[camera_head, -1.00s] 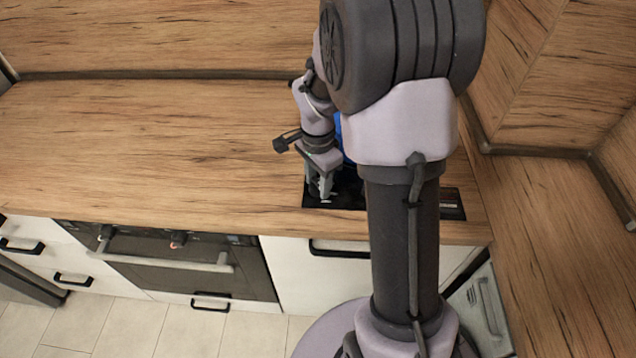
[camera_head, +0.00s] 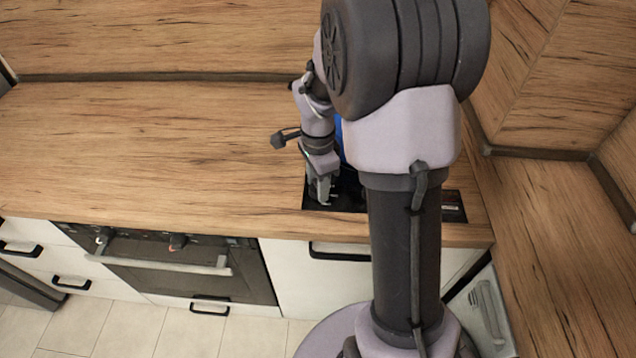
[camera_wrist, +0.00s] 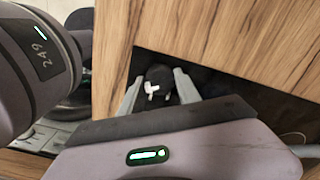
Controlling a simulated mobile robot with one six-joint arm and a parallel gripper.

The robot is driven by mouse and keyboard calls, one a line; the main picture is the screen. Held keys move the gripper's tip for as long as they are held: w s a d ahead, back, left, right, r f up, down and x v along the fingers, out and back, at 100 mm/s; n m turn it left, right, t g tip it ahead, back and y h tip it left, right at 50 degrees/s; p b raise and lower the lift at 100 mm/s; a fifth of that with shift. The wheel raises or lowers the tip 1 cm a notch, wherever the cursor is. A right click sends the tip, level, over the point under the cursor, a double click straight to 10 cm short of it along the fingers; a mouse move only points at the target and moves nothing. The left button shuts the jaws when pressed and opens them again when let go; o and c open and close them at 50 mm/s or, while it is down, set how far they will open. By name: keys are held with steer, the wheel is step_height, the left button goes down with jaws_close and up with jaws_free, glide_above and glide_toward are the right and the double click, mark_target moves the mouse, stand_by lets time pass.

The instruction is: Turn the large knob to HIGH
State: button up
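A dark knob (camera_wrist: 158,88) with a white mark on it shows in the wrist view, between the two fingers of my gripper (camera_wrist: 158,92). The fingers stand one on each side of it, a little apart from each other; I cannot tell whether both touch it. In the head view my gripper (camera_head: 322,190) points down at the left part of a black panel (camera_head: 312,204) set in the wooden counter. The knob cannot be made out there, and much of the panel is hidden behind my arm. No HIGH label is readable.
A blue object (camera_head: 339,135) shows partly beside my arm, behind the panel. The wooden counter (camera_head: 150,140) is clear to the left. An oven (camera_head: 180,262) and white drawers lie below the front edge. Wooden splashback walls (camera_head: 560,60) close the right corner.

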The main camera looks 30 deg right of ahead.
steer(key=o, duration=0.4)
steer(key=shift+o, duration=0.2)
steer(key=shift+r, duration=0.1)
step_height(320, 180, up, 17)
steer(key=p, duration=0.6)
steer(key=shift+r+p, duration=0.15)
steer(key=shift+p, duration=0.25)
